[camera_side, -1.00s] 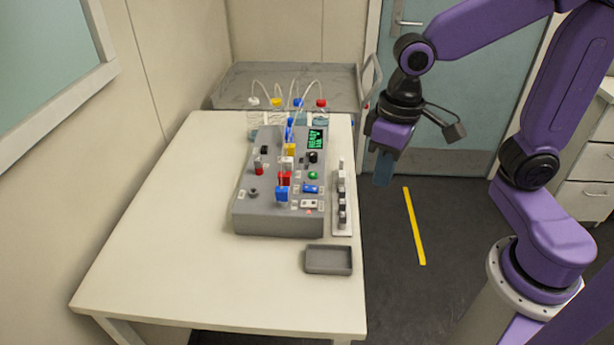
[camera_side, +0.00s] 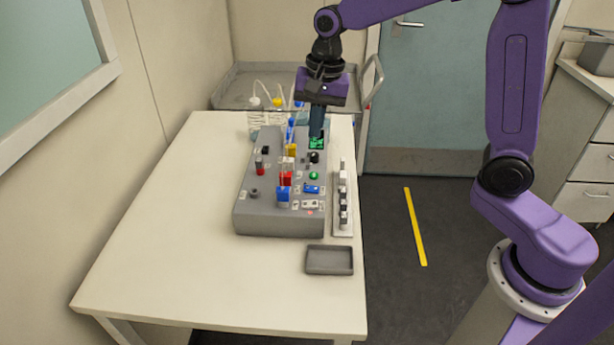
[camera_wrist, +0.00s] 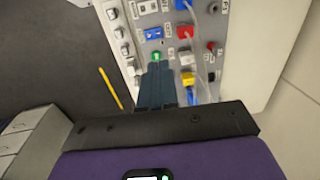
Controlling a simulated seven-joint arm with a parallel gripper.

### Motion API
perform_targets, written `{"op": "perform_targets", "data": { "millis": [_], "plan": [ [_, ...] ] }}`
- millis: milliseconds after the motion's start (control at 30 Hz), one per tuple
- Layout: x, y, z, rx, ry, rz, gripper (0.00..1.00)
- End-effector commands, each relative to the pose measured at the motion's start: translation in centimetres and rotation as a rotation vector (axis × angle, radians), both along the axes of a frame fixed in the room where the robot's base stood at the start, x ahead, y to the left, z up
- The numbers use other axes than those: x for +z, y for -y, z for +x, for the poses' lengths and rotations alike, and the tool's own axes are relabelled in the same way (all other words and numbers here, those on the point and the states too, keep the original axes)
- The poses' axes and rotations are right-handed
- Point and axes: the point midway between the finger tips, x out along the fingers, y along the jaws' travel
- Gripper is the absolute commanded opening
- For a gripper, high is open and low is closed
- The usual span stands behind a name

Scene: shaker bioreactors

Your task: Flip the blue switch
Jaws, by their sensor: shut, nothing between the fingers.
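The blue switch (camera_side: 312,189) is a small rocker on the right side of the grey control console (camera_side: 262,222), near its front. It also shows in the wrist view (camera_wrist: 153,33), beyond the green button (camera_wrist: 156,56). I cannot tell which way the rocker is tipped. My gripper (camera_side: 316,136) is shut and empty, pointing down over the rear right of the console, by the lit display. In the wrist view its dark blue fingertips (camera_wrist: 157,66) lie together, just short of the green button. The gripper is apart from the blue switch.
Blue (camera_side: 283,194), red (camera_side: 285,178) and yellow (camera_side: 292,150) blocks stand up from the console, with thin tubes running to capped bottles behind. A rack (camera_side: 343,223) stands along its right side. A grey tray (camera_side: 329,261) lies in front. The table's left and front are clear.

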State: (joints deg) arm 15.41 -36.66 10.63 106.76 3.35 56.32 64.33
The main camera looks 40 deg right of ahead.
Motion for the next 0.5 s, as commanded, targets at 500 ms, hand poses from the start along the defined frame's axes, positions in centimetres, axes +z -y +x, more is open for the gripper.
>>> {"op": "perform_targets", "data": {
  "millis": [500],
  "plan": [
    [-1.0,0.0,0.1,-0.004,-0.002,0.0,0.0]
  ]
}}
